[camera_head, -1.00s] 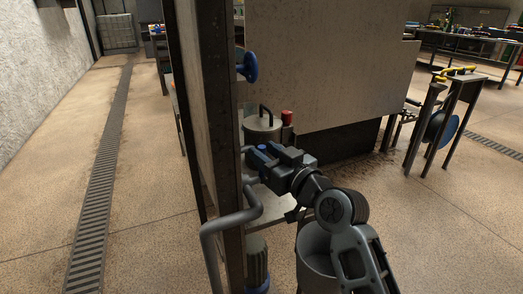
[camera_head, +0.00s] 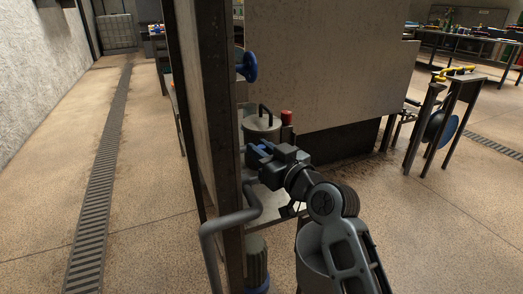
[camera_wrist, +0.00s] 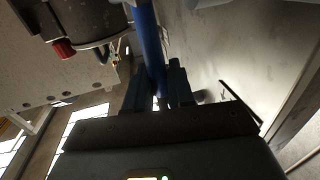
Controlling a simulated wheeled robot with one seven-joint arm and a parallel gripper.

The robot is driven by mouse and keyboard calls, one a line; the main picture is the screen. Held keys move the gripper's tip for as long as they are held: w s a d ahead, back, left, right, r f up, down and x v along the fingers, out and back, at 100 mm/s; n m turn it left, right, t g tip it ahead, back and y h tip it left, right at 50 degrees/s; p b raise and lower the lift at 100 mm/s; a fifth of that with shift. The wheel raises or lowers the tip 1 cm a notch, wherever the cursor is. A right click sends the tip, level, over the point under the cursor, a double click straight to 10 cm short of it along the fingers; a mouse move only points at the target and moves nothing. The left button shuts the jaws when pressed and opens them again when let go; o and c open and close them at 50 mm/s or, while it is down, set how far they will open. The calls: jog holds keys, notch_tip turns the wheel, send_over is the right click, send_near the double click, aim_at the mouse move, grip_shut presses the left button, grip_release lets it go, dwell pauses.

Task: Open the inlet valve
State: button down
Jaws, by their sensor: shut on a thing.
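A long blue handle (camera_wrist: 148,45) runs down between my gripper's fingers (camera_wrist: 155,88) in the wrist view. It appears to be the inlet valve's handle. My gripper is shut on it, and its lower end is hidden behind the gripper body. In the head view, my gripper (camera_head: 262,154) is beside the dark upright post, with a bit of the blue handle (camera_head: 264,146) showing at its jaws. The valve body and the pipe it sits on are mostly hidden there.
A lidded metal pot (camera_head: 262,126) and a red cap (camera_head: 287,117) stand just behind.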

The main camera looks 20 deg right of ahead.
jog(key=shift+w+r+p, duration=0.1)
jog(key=shift+r+p, duration=0.05)
jog(key=shift+p, duration=0.35)
jog(key=shift+w+r+g+p, duration=0.2)
jog(key=shift+g+p, duration=0.2)
jog(key=shift+p, duration=0.6)
jog(key=w+g+p, duration=0.1)
jog(key=p, duration=0.3)
jog(key=w+g+p, duration=0.1)
jog(key=g+p, duration=0.1)
jog(key=p, duration=0.3)
jog(key=shift+w+f+m+h, duration=0.2)
jog(key=shift+w+m+h, duration=0.1)
jog(key=shift+m, duration=0.1)
jog(key=w+f+m+g+p, duration=0.1)
jog(key=w+f+g+p, duration=0.3)
jog(key=g+p, duration=0.3)
jog(key=shift+f+g+h, duration=0.3)
jog(key=shift+f+g, duration=0.3)
jog(key=shift+g, duration=0.6)
jog(key=shift+f, duration=0.1)
